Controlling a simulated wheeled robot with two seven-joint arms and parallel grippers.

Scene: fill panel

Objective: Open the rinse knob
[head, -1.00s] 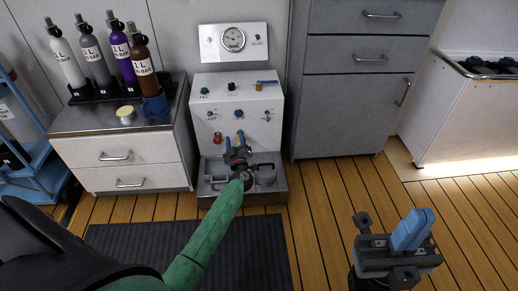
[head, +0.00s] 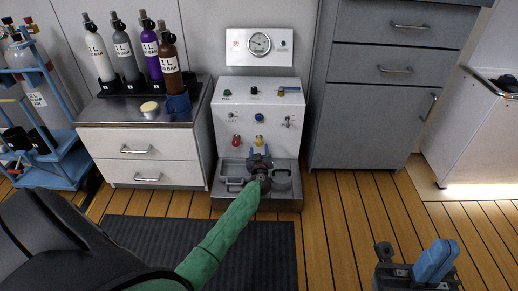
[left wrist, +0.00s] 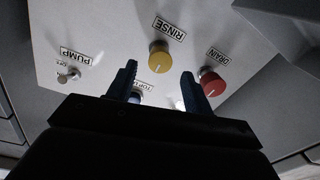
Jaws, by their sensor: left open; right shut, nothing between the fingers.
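The rinse knob (left wrist: 160,57) is a yellow round knob with a white mark, under a RINSE label in the left wrist view. In the head view, the yellow knob (head: 259,142) is low on the white panel (head: 228,112). My left gripper (head: 259,153) is open just below it, its blue fingers pointing at the panel. In the left wrist view, the knob lies beyond and between the fingertips (left wrist: 159,73), apparently not gripped. My right gripper (head: 437,262) is shut and empty at the lower right, far from the panel.
A red DRAIN knob (left wrist: 212,84) is close beside the right finger in the left wrist view. A PUMP switch (left wrist: 68,76) is at left. A blue knob (head: 259,118) sits above the rinse knob. A grey tray (head: 228,198) juts out below the panel.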

